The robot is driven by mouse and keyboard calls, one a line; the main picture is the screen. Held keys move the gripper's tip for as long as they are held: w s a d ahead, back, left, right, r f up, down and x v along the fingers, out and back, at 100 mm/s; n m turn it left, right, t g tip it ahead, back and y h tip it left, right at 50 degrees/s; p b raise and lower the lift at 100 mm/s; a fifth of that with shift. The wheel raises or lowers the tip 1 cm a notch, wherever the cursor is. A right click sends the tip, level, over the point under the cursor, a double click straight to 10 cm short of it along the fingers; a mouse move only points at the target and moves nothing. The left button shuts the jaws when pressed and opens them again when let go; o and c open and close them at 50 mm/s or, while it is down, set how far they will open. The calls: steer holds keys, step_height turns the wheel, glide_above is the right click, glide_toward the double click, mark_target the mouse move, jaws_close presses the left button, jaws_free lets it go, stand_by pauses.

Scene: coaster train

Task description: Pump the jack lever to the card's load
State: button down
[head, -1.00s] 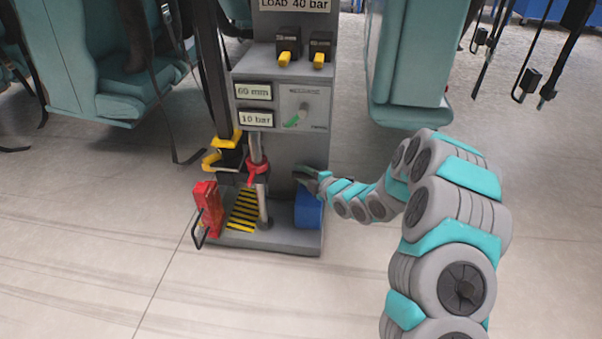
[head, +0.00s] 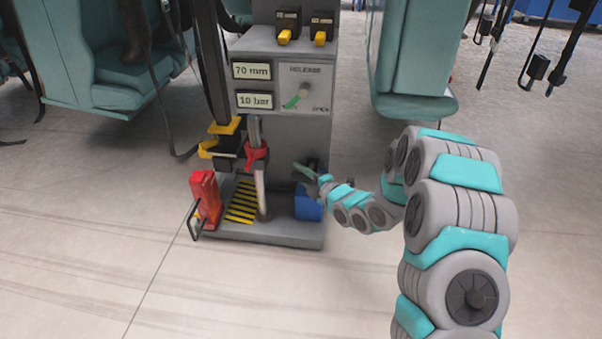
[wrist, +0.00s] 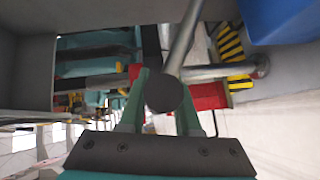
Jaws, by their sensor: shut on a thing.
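The jack stand (head: 290,140) is a grey column with readouts of 70 mm (head: 251,71) and 10 bar (head: 255,100). Beside them is a release panel with a small green lever (head: 292,101). My gripper (head: 308,173) is low at the column's right side, just above a blue block (head: 307,207). In the wrist view my gripper (wrist: 162,95) is shut on the dark round end of the jack lever (wrist: 181,48), whose metal rod runs upward in that picture. The head view hardly shows the lever. The load card is outside the current views.
A metal post with a red collar (head: 256,154) stands at the column's front. A red block (head: 205,194) with a handle is at the left of the base, beside a yellow-black striped plate (head: 243,203). Teal seats (head: 415,60) and hanging straps are behind. The floor in front is clear.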

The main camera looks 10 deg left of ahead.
steer(key=shift+s+f, duration=0.15)
steer(key=shift+f, duration=0.2)
steer(key=c, duration=0.6)
jaws_free()
steer(key=v, duration=0.8)
stand_by(1.3)
